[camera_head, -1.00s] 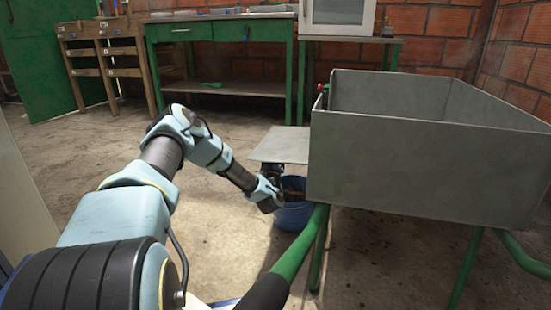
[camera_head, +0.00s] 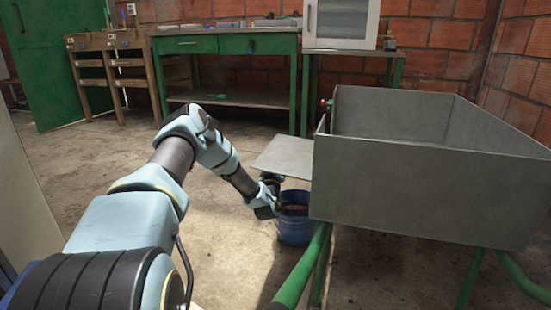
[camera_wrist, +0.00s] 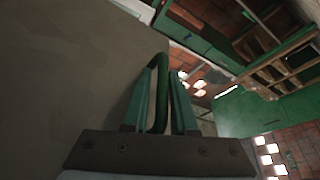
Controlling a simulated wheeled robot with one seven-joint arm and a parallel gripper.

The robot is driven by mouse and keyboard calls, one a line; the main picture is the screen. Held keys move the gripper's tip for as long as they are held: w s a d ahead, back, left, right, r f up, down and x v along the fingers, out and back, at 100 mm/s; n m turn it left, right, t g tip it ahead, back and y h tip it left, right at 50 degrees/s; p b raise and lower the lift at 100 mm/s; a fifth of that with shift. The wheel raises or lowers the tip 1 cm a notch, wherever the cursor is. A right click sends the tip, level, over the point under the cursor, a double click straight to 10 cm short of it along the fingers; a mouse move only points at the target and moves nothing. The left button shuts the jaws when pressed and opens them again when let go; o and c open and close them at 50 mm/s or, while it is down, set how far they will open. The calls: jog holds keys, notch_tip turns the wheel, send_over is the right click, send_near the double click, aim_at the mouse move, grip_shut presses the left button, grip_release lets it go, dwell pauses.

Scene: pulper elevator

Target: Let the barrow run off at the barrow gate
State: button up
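The barrow (camera_head: 420,190) is a grey metal box on green legs at the right of the head view. A flat grey plate (camera_head: 285,157), seemingly its gate, juts out level from its left end. My gripper (camera_head: 268,200) is below the plate's front edge, its fingers largely hidden there. In the wrist view my gripper (camera_wrist: 162,95) has its two fingers close on either side of a dark green curved handle (camera_wrist: 161,75) and appears shut on it. A broad grey surface (camera_wrist: 70,70) fills the left of that view. I cannot see the handle's attachment.
A blue bucket (camera_head: 294,230) with reddish-brown contents stands on the floor beneath the plate, beside my gripper. A green barrow shaft (camera_head: 302,270) slopes toward me. A green workbench (camera_head: 225,97) and wooden rack (camera_head: 115,75) stand behind. The floor at centre left is open.

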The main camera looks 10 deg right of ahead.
jog(key=shift+o, duration=0.8)
jog(key=shift+d+r, duration=0.1)
jog(key=p+v, duration=0.4)
jog(key=v, duration=0.7)
jog(key=d+p+v, duration=0.1)
jog(key=p+v, duration=0.4)
jog(key=v, duration=0.7)
jog(key=shift+s+r+p, duration=0.2)
jog(key=shift+s+p, duration=0.15)
jog(key=shift+s, duration=0.05)
jog(key=shift+a, duration=0.1)
dwell(0.6)
